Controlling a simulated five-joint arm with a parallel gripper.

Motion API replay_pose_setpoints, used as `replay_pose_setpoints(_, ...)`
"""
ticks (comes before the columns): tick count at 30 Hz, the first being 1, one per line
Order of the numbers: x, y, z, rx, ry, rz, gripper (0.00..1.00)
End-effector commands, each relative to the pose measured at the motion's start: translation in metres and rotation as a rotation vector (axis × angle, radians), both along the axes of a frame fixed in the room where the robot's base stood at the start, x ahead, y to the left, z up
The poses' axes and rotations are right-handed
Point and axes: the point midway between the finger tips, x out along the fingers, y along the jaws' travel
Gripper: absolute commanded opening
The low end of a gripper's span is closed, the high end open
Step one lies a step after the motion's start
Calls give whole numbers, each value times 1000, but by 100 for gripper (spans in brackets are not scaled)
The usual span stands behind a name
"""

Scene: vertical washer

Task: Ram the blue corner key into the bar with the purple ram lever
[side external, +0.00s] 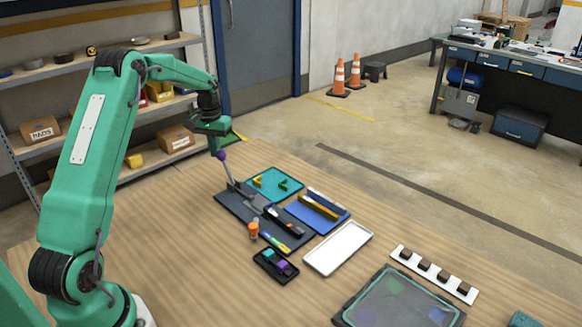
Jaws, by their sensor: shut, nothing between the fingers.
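The purple ram lever has a round purple knob (221,155) on a grey rod that leans up and left from a dark fixture plate (229,206). My gripper (217,146) is shut and points down right at the knob; I cannot tell whether it touches it. A dark bar (284,222) lies on the fixture, to the right of the lever's foot. I cannot make out the blue corner key. A teal tray (293,178) behind the fixture holds a yellow corner key (257,182) and a green one (283,186).
A blue tray (324,229) holds several bars. A small orange-topped bottle (254,230) stands at the fixture's front edge, near a black tray (262,263) of coloured blocks. A white tray (338,248) is empty.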

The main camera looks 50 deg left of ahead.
Motion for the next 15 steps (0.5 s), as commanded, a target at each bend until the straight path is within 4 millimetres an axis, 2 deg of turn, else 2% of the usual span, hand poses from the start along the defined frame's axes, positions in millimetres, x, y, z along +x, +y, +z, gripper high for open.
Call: replay_pose_setpoints(15,0,0,30,1,-2,0,0)
